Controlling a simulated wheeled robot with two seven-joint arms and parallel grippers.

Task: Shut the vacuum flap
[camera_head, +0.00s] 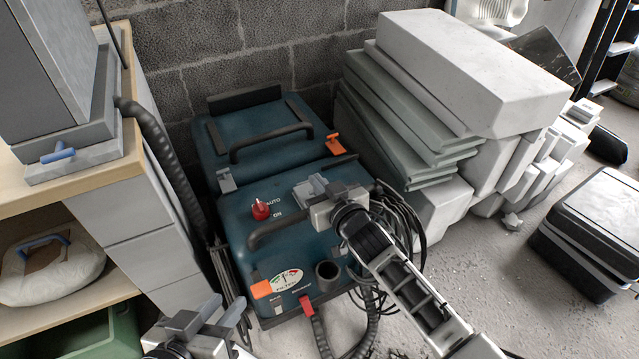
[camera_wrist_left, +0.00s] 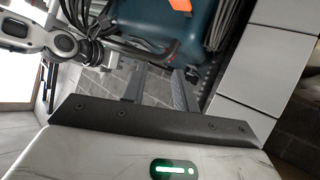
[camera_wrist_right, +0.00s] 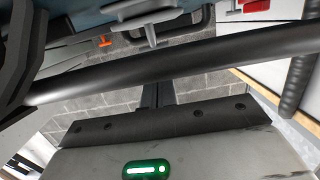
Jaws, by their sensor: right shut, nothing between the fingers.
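The teal vacuum (camera_head: 290,238) stands on the floor against the block wall, with a red knob (camera_head: 260,210) and black handle on its near part. Behind it is a teal panel (camera_head: 265,150) with its own black handle; I cannot tell whether this is the flap or how far it stands open. My right gripper (camera_head: 312,188) is shut and empty above the vacuum's near part, beside that panel. In the right wrist view its fingers (camera_wrist_right: 158,95) are together behind a dark bar (camera_wrist_right: 190,64). My left gripper (camera_head: 214,318) is open and empty, low at the vacuum's left front.
A shelf unit (camera_head: 120,210) stands close on the left, a dark hose beside it. Grey-white slabs (camera_head: 470,70) are stacked at the right of the vacuum. Black cables hang at its right side. A black case (camera_head: 590,230) lies far right; floor before it is clear.

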